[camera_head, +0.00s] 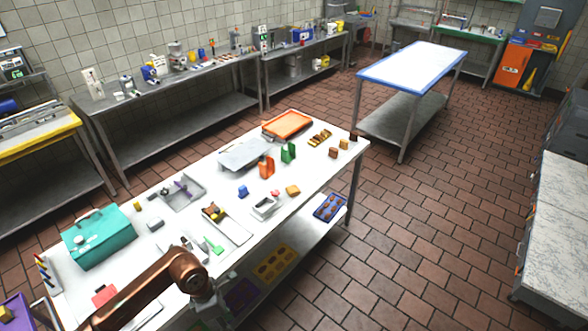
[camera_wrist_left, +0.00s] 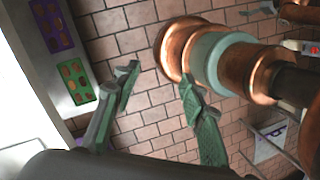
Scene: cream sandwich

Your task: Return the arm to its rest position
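My left arm (camera_head: 150,290) comes in at the bottom left of the head view, its copper link ending in a rounded joint over the near edge of the white table (camera_head: 325,180). My right gripper is in neither view.
The white table holds a teal box (camera_head: 100,238), an orange tray (camera_head: 287,124), a grey tray (camera_head: 245,153) and several small items. Its lower shelf carries a yellow mould (camera_head: 275,262) and a blue mould (camera_head: 330,207). Open floor (camera_head: 440,220) lies to the right.

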